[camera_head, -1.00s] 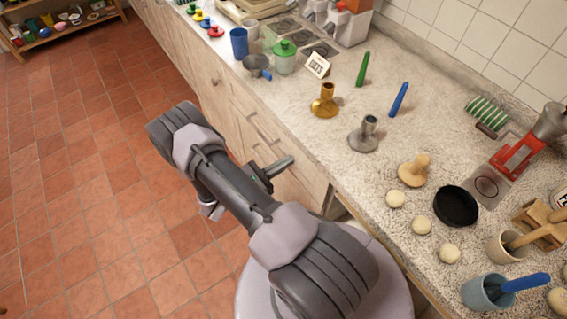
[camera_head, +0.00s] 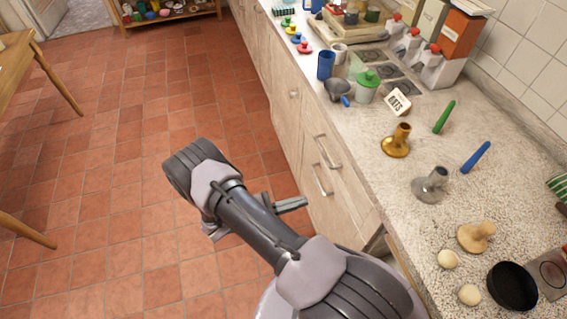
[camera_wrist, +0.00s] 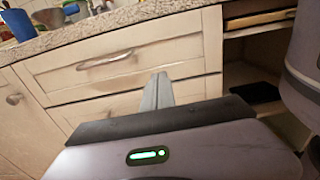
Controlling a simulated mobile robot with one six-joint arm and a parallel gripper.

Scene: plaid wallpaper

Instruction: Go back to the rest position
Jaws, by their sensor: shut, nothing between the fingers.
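My gripper (camera_head: 298,203) is at the end of my folded arm, over the tiled floor and left of the counter's drawer fronts in the head view. In the wrist view my gripper (camera_wrist: 161,80) points toward a wooden drawer front (camera_wrist: 108,62), with its fingers together and nothing between them. I cannot tell how close the fingertips are to the drawer. My arm hides part of the floor.
The speckled counter (camera_head: 372,170) on the right bears a brass candle holder (camera_head: 396,140), a grey one (camera_head: 430,185), a black pan (camera_head: 512,286) and other items. The tiled floor (camera_head: 110,180) is free. A wooden table (camera_head: 30,70) stands at the left.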

